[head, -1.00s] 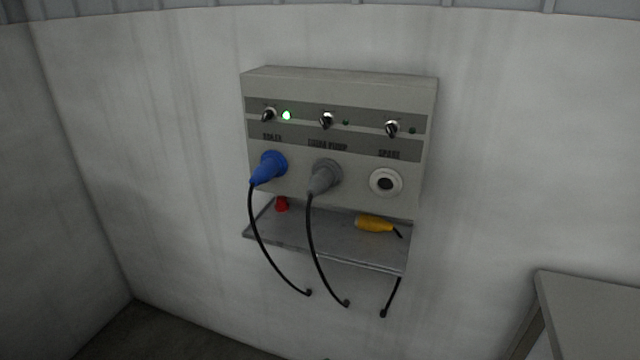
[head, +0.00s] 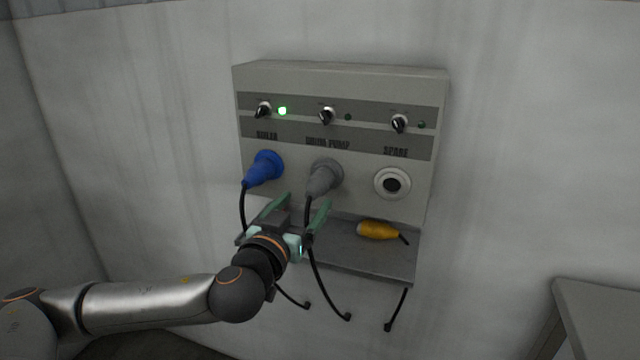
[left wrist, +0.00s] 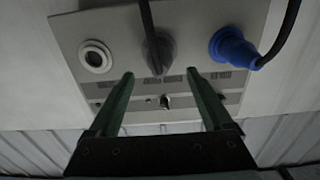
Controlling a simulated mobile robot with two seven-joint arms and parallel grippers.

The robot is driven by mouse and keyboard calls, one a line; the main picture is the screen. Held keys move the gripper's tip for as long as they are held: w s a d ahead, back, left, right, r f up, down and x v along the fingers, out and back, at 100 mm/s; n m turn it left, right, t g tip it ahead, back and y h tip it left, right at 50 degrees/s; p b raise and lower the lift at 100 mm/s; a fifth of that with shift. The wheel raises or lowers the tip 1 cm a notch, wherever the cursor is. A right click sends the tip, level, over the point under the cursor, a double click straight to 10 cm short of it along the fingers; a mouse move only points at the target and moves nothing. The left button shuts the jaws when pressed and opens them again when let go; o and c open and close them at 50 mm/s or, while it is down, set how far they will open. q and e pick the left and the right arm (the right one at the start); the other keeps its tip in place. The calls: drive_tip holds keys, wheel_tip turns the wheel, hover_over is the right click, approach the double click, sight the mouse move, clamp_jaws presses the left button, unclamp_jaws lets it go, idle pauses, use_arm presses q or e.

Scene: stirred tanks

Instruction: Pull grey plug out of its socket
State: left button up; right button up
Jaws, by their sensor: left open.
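The grey plug (head: 323,178) sits in the middle socket of the wall panel (head: 410,205), its black cable hanging down. In the left wrist view the grey plug (left wrist: 158,52) is ahead of the fingers, between their lines and apart from them. My left gripper (head: 296,204) is open and empty, just below and a little left of the grey plug in the head view. Its green fingers also show in the left wrist view (left wrist: 162,80). The right gripper is not in view.
A blue plug (head: 264,168) sits in the left socket, close by; the right socket (head: 392,184) is empty. A yellow plug (head: 377,230) lies on the shelf (head: 345,257) below. Knobs and a lit green lamp (head: 282,111) are above. A table (head: 610,310) stands at lower right.

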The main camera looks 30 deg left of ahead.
sight(318, 186)
use_arm(q)
drive_tip(key=shift+w, duration=0.1)
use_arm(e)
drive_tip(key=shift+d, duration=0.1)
use_arm(q)
drive_tip(key=shift+w, duration=0.2)
drive_tip(key=p+x, duration=0.1)
drive_tip(key=x, duration=0.6)
drive_tip(key=shift+w, duration=0.2)
drive_tip(key=shift+w+a, duration=0.15)
drive_tip(key=shift+w, duration=0.35)
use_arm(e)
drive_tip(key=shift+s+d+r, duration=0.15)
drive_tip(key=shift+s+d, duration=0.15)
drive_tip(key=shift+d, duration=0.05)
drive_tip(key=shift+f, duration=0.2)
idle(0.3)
use_arm(q)
drive_tip(key=shift+c, duration=0.4)
clamp_jaws()
